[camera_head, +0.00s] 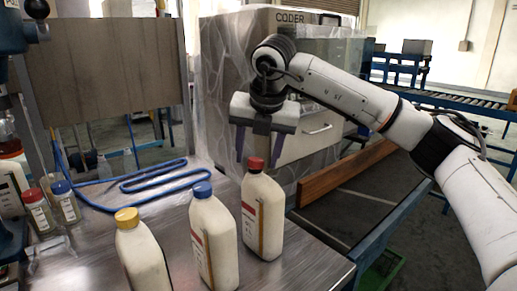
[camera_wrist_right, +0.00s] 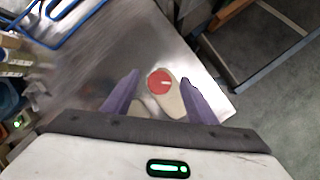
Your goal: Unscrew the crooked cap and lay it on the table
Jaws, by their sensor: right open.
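Three cream bottles stand in a row on the metal table (camera_head: 300,262). One has a yellow cap (camera_head: 127,217), one a blue cap (camera_head: 203,189) and one a red cap (camera_head: 256,164). I cannot clearly tell which cap sits crooked. My right gripper (camera_head: 258,156) is open above the red-capped bottle (camera_head: 262,215), pointing down. In the right wrist view, the red cap (camera_wrist_right: 160,82) lies between the two purple fingers (camera_wrist_right: 160,77), with gaps at the sides. The gripper holds nothing. My left gripper is not in view.
A blue hose (camera_head: 140,183) lies coiled behind the bottles. Small jars with red (camera_head: 32,195) and blue (camera_head: 61,187) lids stand at the left. A plastic-wrapped machine (camera_head: 230,60) stands behind. The table's right edge is close to the red-capped bottle.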

